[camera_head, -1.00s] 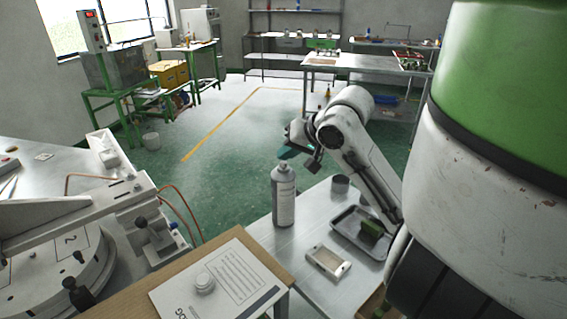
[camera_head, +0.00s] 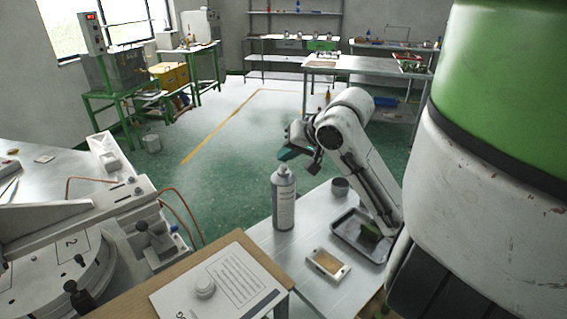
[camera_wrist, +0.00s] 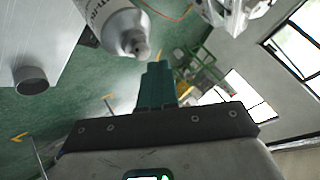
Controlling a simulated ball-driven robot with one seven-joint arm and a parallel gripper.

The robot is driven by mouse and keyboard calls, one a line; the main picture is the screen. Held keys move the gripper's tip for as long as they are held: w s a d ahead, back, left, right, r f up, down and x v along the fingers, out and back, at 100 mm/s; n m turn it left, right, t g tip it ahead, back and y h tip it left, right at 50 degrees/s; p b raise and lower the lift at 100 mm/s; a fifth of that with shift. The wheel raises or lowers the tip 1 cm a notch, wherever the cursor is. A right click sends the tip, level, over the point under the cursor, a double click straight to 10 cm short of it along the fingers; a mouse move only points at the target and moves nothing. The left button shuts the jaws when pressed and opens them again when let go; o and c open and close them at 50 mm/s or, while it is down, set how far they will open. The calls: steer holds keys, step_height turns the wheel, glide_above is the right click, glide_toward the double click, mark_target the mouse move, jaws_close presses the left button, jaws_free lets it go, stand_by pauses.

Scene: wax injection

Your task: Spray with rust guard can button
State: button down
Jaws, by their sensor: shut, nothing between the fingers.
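The rust guard can (camera_head: 284,200) is a grey spray can with a label, standing upright on the metal table in the head view. Its top with the nozzle also shows in the wrist view (camera_wrist: 127,32), upper left of the fingers. My gripper (camera_head: 286,154) is above and close to the can's top in the head view. In the wrist view my green fingers (camera_wrist: 157,72) are together and empty, pointing at the region just beside the can's nozzle. I cannot tell whether the fingertips touch the button.
The metal table (camera_head: 262,236) also bears a small grey cup (camera_head: 340,187), a tray (camera_head: 345,240) with a green block, and a pale frame (camera_head: 327,264). A machine (camera_head: 150,235) stands left.

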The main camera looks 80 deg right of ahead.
step_height(320, 180, up, 6)
steer(key=p, duration=0.5)
stand_by(0.4)
steer(key=shift+s, duration=0.15)
stand_by(0.7)
